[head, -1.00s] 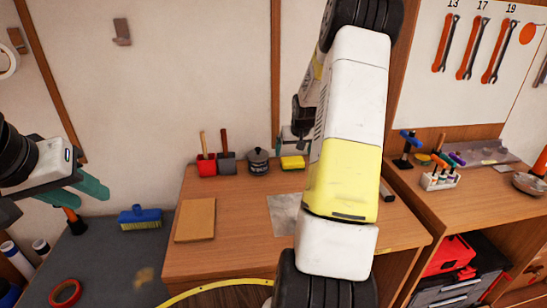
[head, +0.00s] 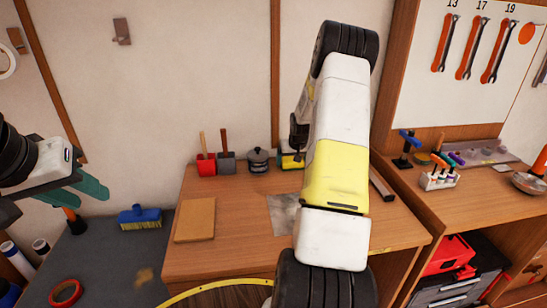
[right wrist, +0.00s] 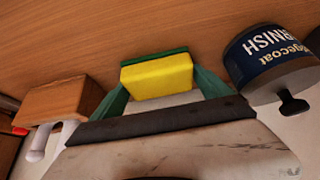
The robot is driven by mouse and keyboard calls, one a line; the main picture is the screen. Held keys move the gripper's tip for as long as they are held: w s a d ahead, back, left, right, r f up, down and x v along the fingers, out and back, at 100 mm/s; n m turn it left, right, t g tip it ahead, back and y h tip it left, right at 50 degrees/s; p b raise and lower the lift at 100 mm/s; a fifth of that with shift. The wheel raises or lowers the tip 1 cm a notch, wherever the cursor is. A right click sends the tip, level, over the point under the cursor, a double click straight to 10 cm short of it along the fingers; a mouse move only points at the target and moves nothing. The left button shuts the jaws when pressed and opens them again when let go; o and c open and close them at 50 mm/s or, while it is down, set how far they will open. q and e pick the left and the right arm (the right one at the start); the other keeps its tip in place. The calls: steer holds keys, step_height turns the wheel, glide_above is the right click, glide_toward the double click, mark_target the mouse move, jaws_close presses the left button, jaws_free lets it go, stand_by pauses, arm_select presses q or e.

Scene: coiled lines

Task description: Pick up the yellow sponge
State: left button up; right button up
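The yellow sponge (right wrist: 160,76), with a green layer along its far side, sits at the back of the wooden desk. In the head view the sponge (head: 291,161) is partly hidden by my right arm. In the right wrist view my right gripper (right wrist: 162,80) has its green fingers spread, one on each side of the sponge. Any gap between fingers and sponge is too small to judge. My left gripper (head: 85,193) is at the left, with its fingers apart and empty, well away from the sponge.
A dark tin (right wrist: 268,65) stands right of the sponge in the right wrist view, and a wooden block (right wrist: 58,100) is at left. On the desk (head: 240,245) are a pot (head: 258,160), red and grey holders and a tan board (head: 195,220). The desk's front is mostly clear.

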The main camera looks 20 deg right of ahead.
mark_target(292, 159)
steer(key=c, duration=0.9)
steer(key=shift+o, duration=0.2)
steer(key=shift+r, duration=0.15)
steer(key=shift+r, duration=0.6)
step_height(292, 159, up, 2)
steer(key=shift+r, duration=0.15)
steer(key=s+a, duration=0.3)
steer(key=s, duration=0.1)
steer(key=s+a, duration=0.3)
steer(key=s, duration=0.2)
steer(key=s+a+r, duration=0.1)
steer(key=s+a, duration=0.2)
steer(key=s, duration=0.1)
steer(key=shift+s+r, duration=0.1)
steer(key=shift+s, duration=0.1)
